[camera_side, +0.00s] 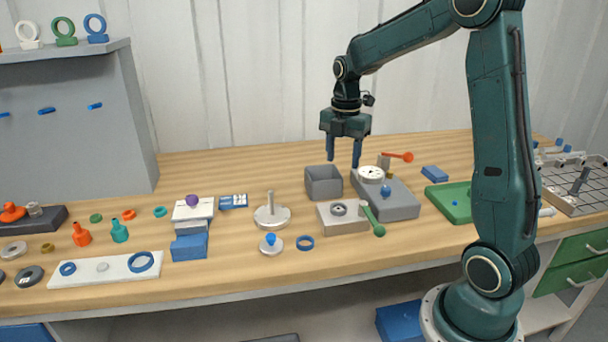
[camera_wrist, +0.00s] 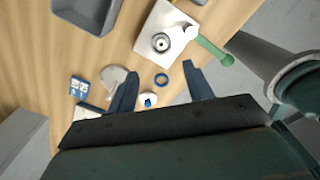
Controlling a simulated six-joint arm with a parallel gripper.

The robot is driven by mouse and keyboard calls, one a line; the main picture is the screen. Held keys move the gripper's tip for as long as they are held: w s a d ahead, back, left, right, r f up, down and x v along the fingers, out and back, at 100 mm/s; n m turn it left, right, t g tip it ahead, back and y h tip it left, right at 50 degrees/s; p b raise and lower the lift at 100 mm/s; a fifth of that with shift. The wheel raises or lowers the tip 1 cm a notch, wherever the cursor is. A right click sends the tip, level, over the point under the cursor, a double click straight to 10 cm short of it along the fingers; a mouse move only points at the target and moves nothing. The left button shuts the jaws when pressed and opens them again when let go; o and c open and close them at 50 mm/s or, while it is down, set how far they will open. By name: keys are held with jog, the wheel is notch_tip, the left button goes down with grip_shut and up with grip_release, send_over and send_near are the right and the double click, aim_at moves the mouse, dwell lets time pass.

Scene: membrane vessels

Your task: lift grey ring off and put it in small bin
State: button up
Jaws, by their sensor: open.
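A grey ring (camera_side: 339,209) sits on top of a pale square block (camera_side: 345,222); the wrist view shows the ring (camera_wrist: 161,43) around a dark centre, on the block (camera_wrist: 167,28). The small grey bin (camera_side: 323,190) stands behind the block and looks empty inside; its edge shows at the top left of the wrist view (camera_wrist: 108,20). My gripper (camera_side: 344,160) is open and empty, fingers pointing down, above the table behind the block and near the bin. In the wrist view the gripper's fingers (camera_wrist: 160,75) are spread apart, with the ring beyond their tips.
A green-handled lever (camera_side: 372,222) is at the block's right side. A larger grey box with a white dial (camera_side: 370,173) stands right of the bin. A round plate with an upright peg (camera_side: 271,212) and a blue ring (camera_side: 305,243) lie left of the block. Bare wood lies in front.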

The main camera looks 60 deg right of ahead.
send_over(339, 208)
jog(key=shift+d+f, duration=0.2)
jog(key=shift+f, duration=3.8)
jog(key=shift+a+f, duration=0.15)
jog(key=shift+f, duration=2.45)
jog(key=c, duration=0.7)
